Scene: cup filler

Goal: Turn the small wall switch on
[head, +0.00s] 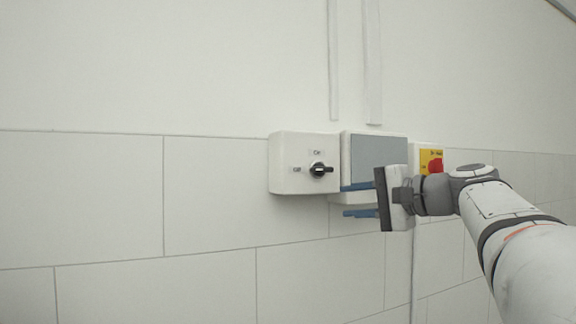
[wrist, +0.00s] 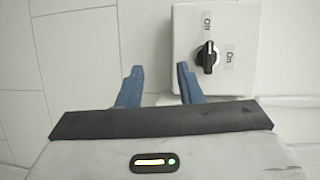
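The small wall switch is a white box (head: 289,164) with a black knob (head: 320,170) and On and Off labels, on the tiled wall in the middle of the head view. The knob also shows in the wrist view (wrist: 208,56), between its Off and On labels. In the head view the knob's handle lies level, in line with the Off label at its left. My gripper (head: 352,200) is open and empty, its blue fingers to the right of and a little below the knob. In the wrist view the gripper (wrist: 161,80) points toward the wall, with the knob off to its right.
Right of the switch is a box with a grey cover (head: 379,158), partly behind my gripper. Further right is a yellow panel with a red knob (head: 435,166), beside my arm. Two conduits run up the wall. The wall left of the switch is bare.

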